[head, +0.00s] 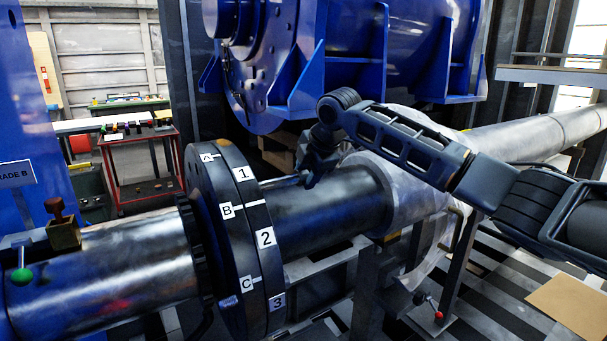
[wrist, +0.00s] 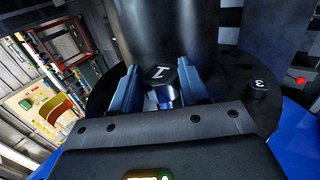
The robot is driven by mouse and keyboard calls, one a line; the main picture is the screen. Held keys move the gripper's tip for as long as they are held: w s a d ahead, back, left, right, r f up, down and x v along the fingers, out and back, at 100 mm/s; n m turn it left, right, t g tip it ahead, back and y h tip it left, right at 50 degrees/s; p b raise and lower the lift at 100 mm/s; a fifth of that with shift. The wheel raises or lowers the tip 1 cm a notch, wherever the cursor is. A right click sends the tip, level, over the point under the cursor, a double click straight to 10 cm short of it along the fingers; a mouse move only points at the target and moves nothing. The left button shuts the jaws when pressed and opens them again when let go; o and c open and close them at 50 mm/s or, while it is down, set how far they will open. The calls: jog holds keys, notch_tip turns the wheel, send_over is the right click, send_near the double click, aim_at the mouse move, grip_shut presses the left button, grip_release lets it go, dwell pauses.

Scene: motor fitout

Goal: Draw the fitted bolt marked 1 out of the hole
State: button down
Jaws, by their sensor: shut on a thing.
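The bolt marked 1 shows its dark head with a white 1 in the wrist view (wrist: 160,74). My gripper (wrist: 158,90) has one blue-grey finger on each side of that head and is shut on it. In the head view my gripper (head: 300,181) is at the right face of the dark flange (head: 228,220), near its label 1, above the steel shaft (head: 325,205). The bolt's shank and its hole are hidden, so I cannot tell how deep it sits.
The shaft lies close below my gripper. A large blue motor housing (head: 345,50) stands behind. A wide grey collar (head: 400,180) surrounds the shaft at right. A red trolley (head: 140,165) stands at the back left. A brass block (head: 63,233) sits on the left shaft.

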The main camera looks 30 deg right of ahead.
jog(key=shift+d+r, duration=0.1)
jog(key=shift+d, duration=0.8)
